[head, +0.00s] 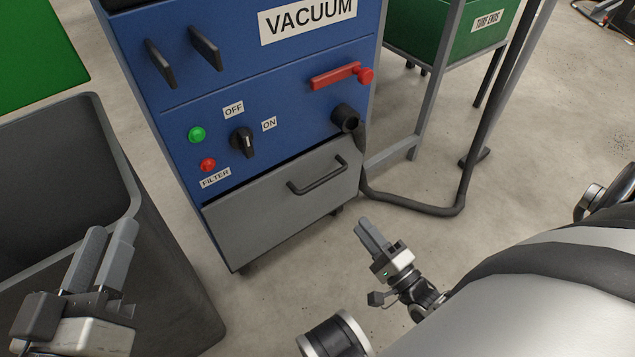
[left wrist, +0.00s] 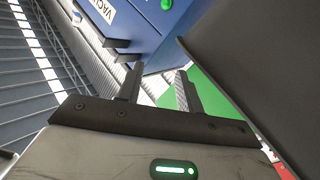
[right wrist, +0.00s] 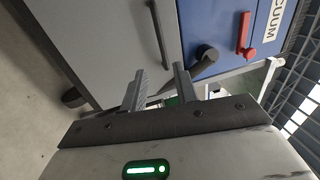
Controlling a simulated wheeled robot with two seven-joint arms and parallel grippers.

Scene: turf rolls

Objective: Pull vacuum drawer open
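The vacuum (head: 285,90) is a blue cabinet with a grey drawer (head: 255,220) at its bottom. The drawer front bears a dark bar handle (head: 318,182). A dark gap shows above the drawer front; I cannot tell whether the drawer is slightly out. My right gripper (head: 362,226) is open and empty, below and right of the handle in the head view. In the right wrist view the handle (right wrist: 159,38) lies beyond the parted fingers (right wrist: 159,70), apart from them. My left gripper (head: 111,229) is open and empty over the dark bin, left of the drawer.
A dark grey open bin (head: 150,260) stands at the left, close to the cabinet. A green turf-ends bin (head: 455,30) stands on a metal frame behind. Concrete floor is clear before the drawer.

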